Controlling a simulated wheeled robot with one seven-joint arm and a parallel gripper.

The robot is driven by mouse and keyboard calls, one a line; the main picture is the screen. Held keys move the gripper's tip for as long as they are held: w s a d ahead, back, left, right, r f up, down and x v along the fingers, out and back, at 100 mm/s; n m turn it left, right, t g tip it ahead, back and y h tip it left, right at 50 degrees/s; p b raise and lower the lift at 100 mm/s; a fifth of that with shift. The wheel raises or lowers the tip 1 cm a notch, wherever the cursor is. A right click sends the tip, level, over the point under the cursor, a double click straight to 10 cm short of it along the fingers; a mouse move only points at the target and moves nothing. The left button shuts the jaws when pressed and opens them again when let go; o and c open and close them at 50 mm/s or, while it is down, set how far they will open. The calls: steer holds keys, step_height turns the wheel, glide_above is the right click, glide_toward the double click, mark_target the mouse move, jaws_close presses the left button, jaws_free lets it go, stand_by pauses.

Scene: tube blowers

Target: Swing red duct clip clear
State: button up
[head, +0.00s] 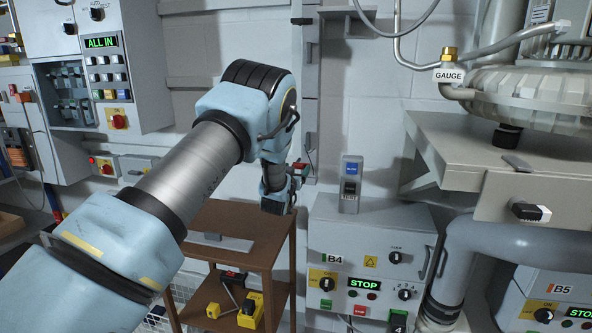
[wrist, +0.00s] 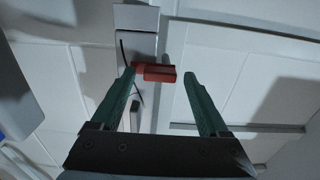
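The red duct clip (wrist: 156,73) shows in the wrist view as a small red bar against a narrow grey vertical duct (wrist: 140,50) on the wall. My gripper (wrist: 160,76) has two green fingers spread apart, with the clip at the gap between their tips. The left fingertip is close to the clip's left end, and a gap shows at the right. I cannot tell whether either finger touches it. In the head view a bit of red (head: 300,167) shows just beyond my wrist, which hides most of the fingers.
A brown wooden stand (head: 262,235) with yellow and black tools on its lower shelf is below my wrist. The B4 control box (head: 335,240), carrying a small blue-and-grey device (head: 351,185), is to its right. The ALL IN cabinet (head: 150,60) is at left.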

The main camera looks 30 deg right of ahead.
jaws_close()
stand_by(0.4)
steer(key=shift+f+b, duration=0.1)
steer(key=shift+b, duration=0.35)
steer(key=n+b, duration=0.2)
steer(key=b, duration=0.2)
steer(key=shift+a+f+n, duration=0.1)
steer(key=shift+n, duration=0.3)
steer(key=n+b, duration=0.3)
steer(key=b, duration=0.1)
steer(key=n+b, duration=0.3)
steer(key=b, duration=0.2)
steer(key=shift+w+a+r, duration=0.1)
steer(key=shift+w+r, duration=0.05)
steer(key=shift+r, duration=0.05)
steer(key=n+b, duration=0.9)
steer(key=shift+w+a+r+b, duration=0.2)
steer(key=shift+r+b, duration=0.1)
steer(key=shift+r, duration=0.1)
